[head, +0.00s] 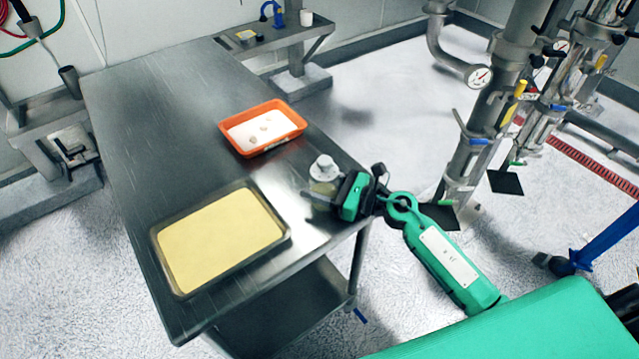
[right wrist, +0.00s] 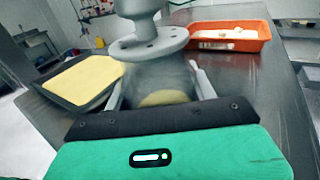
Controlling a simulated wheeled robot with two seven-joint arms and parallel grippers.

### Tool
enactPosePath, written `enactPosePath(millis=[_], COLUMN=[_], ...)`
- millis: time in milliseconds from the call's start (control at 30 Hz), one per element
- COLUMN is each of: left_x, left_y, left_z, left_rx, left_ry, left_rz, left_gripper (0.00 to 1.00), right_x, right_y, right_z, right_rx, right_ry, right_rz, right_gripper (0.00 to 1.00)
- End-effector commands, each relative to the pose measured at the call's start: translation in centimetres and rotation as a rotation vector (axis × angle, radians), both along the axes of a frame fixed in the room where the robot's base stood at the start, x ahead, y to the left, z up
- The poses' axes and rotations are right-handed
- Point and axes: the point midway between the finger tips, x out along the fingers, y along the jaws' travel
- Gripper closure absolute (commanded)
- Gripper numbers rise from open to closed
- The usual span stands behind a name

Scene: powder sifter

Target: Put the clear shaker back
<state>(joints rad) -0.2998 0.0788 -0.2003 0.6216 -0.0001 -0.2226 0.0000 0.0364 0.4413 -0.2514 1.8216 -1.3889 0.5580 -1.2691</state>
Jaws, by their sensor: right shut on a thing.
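The clear shaker (head: 323,187) has a pale grey top and stands upright near the right edge of the steel table (head: 180,130). In the right wrist view the shaker (right wrist: 165,80) shows a see-through body with some yellowish powder low inside and a grey flanged top. My right gripper (head: 328,200) is shut on the shaker's body, one finger on each side. Whether the shaker's base touches the table is hidden by the gripper. My left gripper is in neither view.
A dark tray of yellow powder (head: 220,240) lies to the left on the table. An orange tray (head: 262,148) with white powder and small lumps lies behind the shaker. Pipes with gauges (head: 478,76) stand beyond the table at the right. The table's far left is clear.

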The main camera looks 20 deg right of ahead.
Motion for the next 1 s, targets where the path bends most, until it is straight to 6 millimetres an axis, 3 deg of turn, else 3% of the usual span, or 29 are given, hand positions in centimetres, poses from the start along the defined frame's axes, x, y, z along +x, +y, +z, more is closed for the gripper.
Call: enactPosePath(millis=[33, 133, 533, 700, 800, 1000], left_x=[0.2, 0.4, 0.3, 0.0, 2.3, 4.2], left_y=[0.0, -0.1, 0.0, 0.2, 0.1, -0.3], left_z=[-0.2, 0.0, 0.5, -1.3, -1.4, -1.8], left_rx=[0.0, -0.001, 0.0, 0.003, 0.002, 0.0], left_ry=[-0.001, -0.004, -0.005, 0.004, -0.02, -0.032], left_rz=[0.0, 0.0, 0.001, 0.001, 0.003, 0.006], left_gripper=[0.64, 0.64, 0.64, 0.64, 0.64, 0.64], right_x=[0.0, 0.0, 0.0, -2.1, -3.6, -6.1], right_y=[0.0, 0.0, 0.0, -2.4, -4.2, -7.1], right_z=[-0.2, -0.1, 0.4, -0.4, -0.5, -0.3], right_rx=[0.0, 0.0, 0.001, -0.004, -0.004, -0.002], right_ry=[0.0, 0.0, 0.001, 0.002, 0.002, 0.003], right_rz=[0.0, 0.0, 0.0, 0.001, 0.001, 0.0], right_gripper=[0.42, 0.22, 0.22, 0.22, 0.22, 0.22])
